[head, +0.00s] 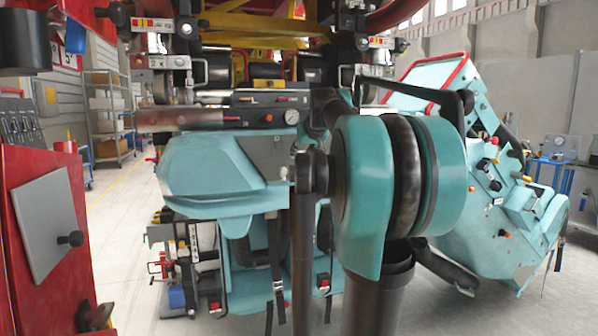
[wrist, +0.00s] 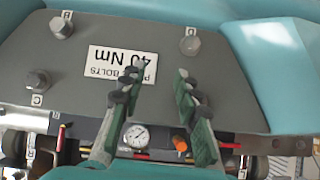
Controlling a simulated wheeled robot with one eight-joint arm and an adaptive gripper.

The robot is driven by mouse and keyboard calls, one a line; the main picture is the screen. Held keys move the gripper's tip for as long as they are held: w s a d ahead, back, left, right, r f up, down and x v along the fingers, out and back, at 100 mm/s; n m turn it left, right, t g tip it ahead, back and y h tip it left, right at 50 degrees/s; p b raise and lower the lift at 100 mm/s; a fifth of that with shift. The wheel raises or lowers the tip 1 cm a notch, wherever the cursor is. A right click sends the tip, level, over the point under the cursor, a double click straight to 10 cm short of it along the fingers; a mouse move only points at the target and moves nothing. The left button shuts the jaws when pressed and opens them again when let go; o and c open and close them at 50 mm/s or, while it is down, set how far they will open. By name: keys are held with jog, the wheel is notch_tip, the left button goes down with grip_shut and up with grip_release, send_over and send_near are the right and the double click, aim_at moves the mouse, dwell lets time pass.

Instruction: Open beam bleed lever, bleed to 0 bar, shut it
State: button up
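My gripper (wrist: 160,78) is open and empty in the wrist view, its two fingers apart in front of a grey bolted plate (wrist: 215,85). A round white gauge (wrist: 137,136) shows low between the fingers; its reading is too small to tell. An orange knob (wrist: 180,143) and a red handle (wrist: 230,145) sit to its right. In the head view the dark beam (head: 245,118) carries the gauge (head: 291,116) and small red-handled levers (head: 232,118). I cannot tell which one is the bleed lever. I cannot make out the gripper in the head view.
A plate label (wrist: 122,66) reads "40 Nm" upside down. Teal train bodywork (head: 210,170) hangs below the beam. A red cabinet (head: 45,240) stands close at left, a tilted teal car (head: 490,210) at right. Open floor (head: 115,230) shows at left.

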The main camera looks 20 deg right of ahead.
notch_tip(320, 180, down, 6)
jog(key=s+a, duration=0.1)
jog(key=s, duration=0.1)
jog(key=shift+a+r+g, duration=0.2)
jog(key=shift+a+g, duration=0.1)
jog(key=shift+a, duration=0.1)
